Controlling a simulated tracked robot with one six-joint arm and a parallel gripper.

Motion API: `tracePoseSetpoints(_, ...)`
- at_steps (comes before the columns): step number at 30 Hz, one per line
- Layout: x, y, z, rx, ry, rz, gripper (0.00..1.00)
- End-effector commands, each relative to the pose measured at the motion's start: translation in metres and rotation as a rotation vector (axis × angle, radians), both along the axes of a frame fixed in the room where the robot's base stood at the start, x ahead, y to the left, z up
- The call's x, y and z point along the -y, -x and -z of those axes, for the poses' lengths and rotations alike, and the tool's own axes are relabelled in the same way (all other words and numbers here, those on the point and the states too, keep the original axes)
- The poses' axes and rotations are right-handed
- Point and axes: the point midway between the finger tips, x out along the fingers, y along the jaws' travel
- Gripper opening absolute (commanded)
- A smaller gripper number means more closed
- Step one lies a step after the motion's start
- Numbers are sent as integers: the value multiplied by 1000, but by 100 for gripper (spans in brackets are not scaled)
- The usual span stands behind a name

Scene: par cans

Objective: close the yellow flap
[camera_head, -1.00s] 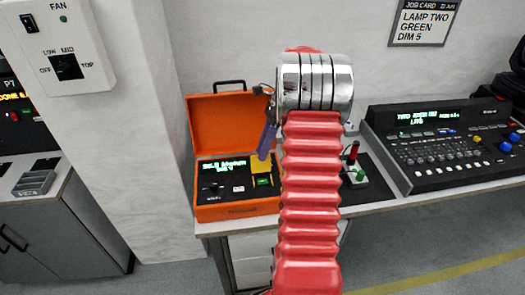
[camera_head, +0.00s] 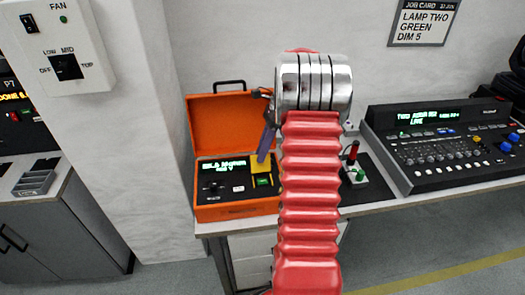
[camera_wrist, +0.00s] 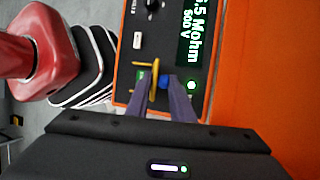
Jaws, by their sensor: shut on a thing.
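The yellow flap (camera_head: 260,166) is on the panel of the orange tester case, raised above a green button (camera_head: 263,181). In the wrist view the flap (camera_wrist: 153,80) shows nearly edge-on, standing up from the panel between my fingers. My gripper (camera_head: 263,158) reaches down to it with purple fingers and is shut on the flap. In the wrist view my gripper (camera_wrist: 157,88) comes in from below, a finger on each side of the flap.
The orange case (camera_head: 238,210) has its lid open behind the panel. A grey wall (camera_head: 130,150) juts out at left.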

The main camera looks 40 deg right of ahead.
Motion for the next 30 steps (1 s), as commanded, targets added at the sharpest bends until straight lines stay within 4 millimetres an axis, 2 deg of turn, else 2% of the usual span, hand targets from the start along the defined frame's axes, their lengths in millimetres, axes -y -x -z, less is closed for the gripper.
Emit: tracePoseSetpoints(30, 1, -1, -2, 28, 22, 2, 0)
